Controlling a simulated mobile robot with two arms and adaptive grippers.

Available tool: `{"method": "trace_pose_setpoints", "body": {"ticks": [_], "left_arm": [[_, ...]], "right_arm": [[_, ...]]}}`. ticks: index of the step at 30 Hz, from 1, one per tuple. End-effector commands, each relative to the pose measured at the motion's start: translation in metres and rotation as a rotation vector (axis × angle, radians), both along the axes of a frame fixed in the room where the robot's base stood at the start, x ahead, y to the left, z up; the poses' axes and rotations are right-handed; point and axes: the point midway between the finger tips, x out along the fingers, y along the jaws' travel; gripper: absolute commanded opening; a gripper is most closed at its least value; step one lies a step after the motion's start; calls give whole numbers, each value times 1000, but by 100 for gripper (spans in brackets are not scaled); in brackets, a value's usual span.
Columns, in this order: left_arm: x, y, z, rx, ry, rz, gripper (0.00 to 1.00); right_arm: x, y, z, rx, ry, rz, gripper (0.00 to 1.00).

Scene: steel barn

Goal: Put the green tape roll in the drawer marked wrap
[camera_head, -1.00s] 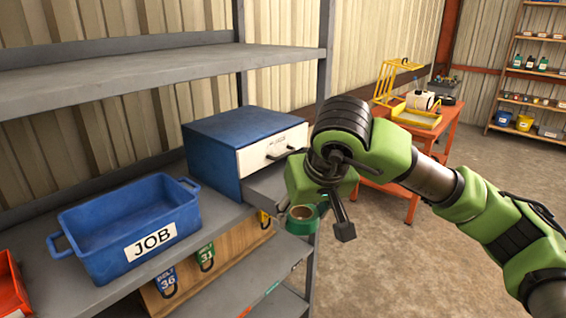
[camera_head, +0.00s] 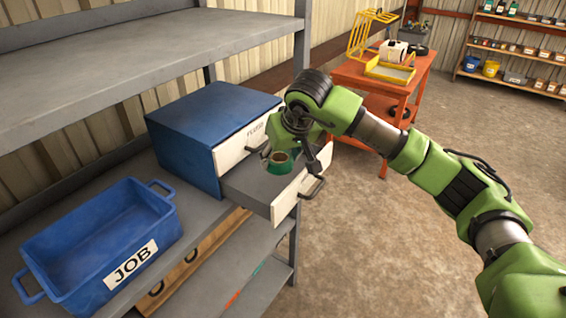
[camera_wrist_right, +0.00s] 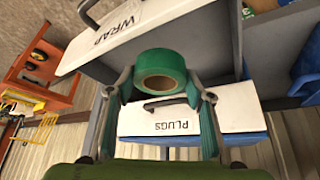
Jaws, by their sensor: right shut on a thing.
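The green tape roll (camera_head: 280,163) is held between the fingers of my right gripper (camera_head: 292,158). In the right wrist view the tape roll (camera_wrist_right: 160,76) sits between both fingertips of the right gripper (camera_wrist_right: 158,84), its hole facing the camera. The blue drawer cabinet (camera_head: 190,130) stands on the shelf. Its lower drawer (camera_head: 258,185) is pulled out, and its front reads WRAP in the right wrist view (camera_wrist_right: 118,28). The upper drawer, marked PLUGS (camera_wrist_right: 180,121), is shut. The tape roll is above the open drawer, near its inner side. My left gripper is not in view.
A blue JOB bin (camera_head: 100,240) stands on the shelf to the left of the cabinet. A shelf post (camera_head: 301,60) rises close behind my right gripper. An orange table (camera_head: 365,80) with yellow items stands at the back. The floor to the right is clear.

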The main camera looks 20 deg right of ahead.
Motion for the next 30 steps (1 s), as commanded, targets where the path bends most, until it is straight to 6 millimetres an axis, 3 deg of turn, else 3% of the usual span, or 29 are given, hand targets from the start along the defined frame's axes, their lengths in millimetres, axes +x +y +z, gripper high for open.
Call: {"method": "trace_pose_setpoints", "body": {"ticks": [3, 12, 18, 30], "left_arm": [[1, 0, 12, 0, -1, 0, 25], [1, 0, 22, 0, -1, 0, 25], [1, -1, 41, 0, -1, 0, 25], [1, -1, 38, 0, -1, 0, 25]], "right_arm": [[12, -9, -17, 0, 3, -1, 26], [28, -19, -41, 0, 2, -1, 26], [27, -18, -64, 2, 2, 1, 26], [28, -18, -73, 0, -2, 1, 26]]}}
